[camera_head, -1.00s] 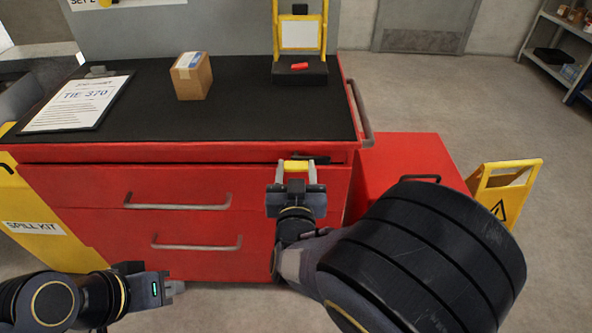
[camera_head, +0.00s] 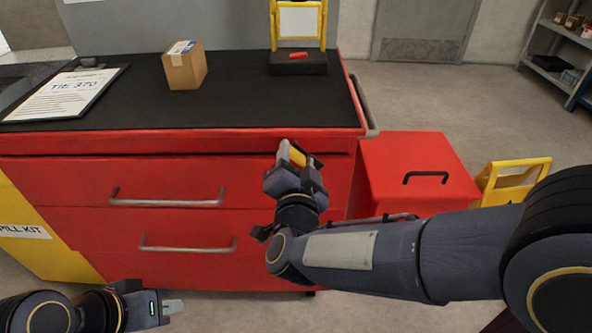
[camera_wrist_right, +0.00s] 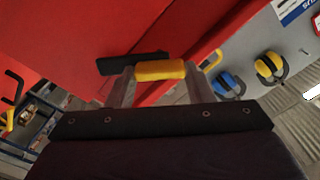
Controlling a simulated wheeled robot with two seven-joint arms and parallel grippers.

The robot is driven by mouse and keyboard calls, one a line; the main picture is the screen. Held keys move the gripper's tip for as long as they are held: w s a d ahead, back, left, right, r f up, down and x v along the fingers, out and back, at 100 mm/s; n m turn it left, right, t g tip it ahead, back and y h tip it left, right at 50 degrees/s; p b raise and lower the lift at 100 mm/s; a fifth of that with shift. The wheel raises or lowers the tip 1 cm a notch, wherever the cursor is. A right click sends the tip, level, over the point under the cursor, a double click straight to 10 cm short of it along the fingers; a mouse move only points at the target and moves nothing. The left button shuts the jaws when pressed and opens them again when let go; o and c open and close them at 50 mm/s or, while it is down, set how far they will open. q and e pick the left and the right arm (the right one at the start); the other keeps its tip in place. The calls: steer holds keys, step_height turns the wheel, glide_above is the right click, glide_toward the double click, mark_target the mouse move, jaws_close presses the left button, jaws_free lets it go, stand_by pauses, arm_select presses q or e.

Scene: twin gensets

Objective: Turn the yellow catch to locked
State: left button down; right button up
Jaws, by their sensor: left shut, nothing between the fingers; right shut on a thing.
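The yellow catch (camera_head: 297,155) is on the red cabinet's front, just under the worktop at its right end. It also shows in the right wrist view (camera_wrist_right: 160,70), with a black plate (camera_wrist_right: 132,63) behind it. My right gripper (camera_head: 292,160) is shut on the yellow catch, with one finger on each side of it. The gripper is tilted in the head view. My left gripper (camera_head: 172,307) is shut and empty, low at the bottom left, in front of the cabinet and apart from it.
The red cabinet (camera_head: 75,187) has two drawers with grey bar handles. On its black top lie a cardboard box (camera_head: 185,68), a clipboard (camera_head: 68,95) and a yellow frame stand (camera_head: 298,62). A red box (camera_head: 415,165) and a yellow floor sign (camera_head: 510,175) stand to the right.

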steer(key=m+b, duration=0.6)
steer(key=shift+d+f, duration=0.1)
steer(key=shift+f, duration=0.25)
steer(key=shift+r+m+b, duration=0.1)
steer(key=shift+m+b, duration=1.3)
steer(key=shift+m, duration=0.3)
steer(key=o, duration=1.4)
steer(key=shift+r, duration=0.1)
steer(key=s+p, duration=0.2)
steer(key=s, duration=0.6)
